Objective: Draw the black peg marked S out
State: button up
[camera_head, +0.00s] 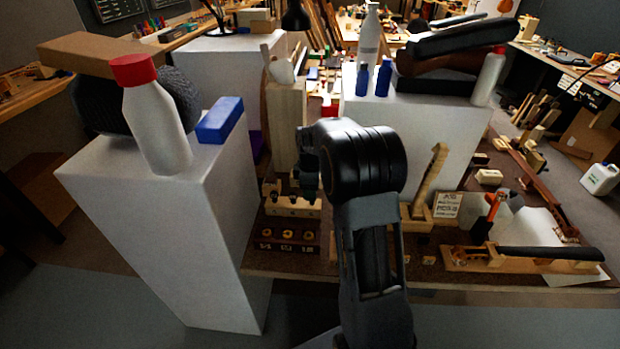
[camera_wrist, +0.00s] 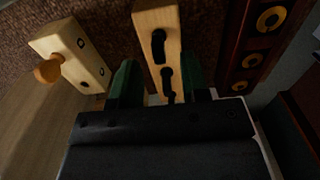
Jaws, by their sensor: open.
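A light wood block (camera_wrist: 154,14) holds several black pegs in a row; the nearest to my jaws is a black peg (camera_wrist: 168,86). No letter is readable, so I cannot tell which peg is S. The block also shows in the head view (camera_head: 293,208), partly hidden by my arm. My gripper (camera_wrist: 158,62) is open, its two dark green fingers on either side of the block's near end in the wrist view. Nothing is visibly gripped; whether the fingers touch the peg is unclear. In the head view my gripper (camera_head: 307,172) is above the block.
A dark red-brown block with brass-ringed holes (camera_wrist: 239,60) lies right of the peg block. A small wood block with a round knob (camera_wrist: 62,50) is at left. A white pedestal (camera_head: 150,220) with a red-capped bottle (camera_head: 158,125) stands left, another white pedestal (camera_head: 440,130) behind.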

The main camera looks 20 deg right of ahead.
aim_at(312, 203)
jog(key=shift+f, duration=1.65)
jog(key=shift+c, duration=0.3)
jog(key=c, duration=0.6)
grip_shut()
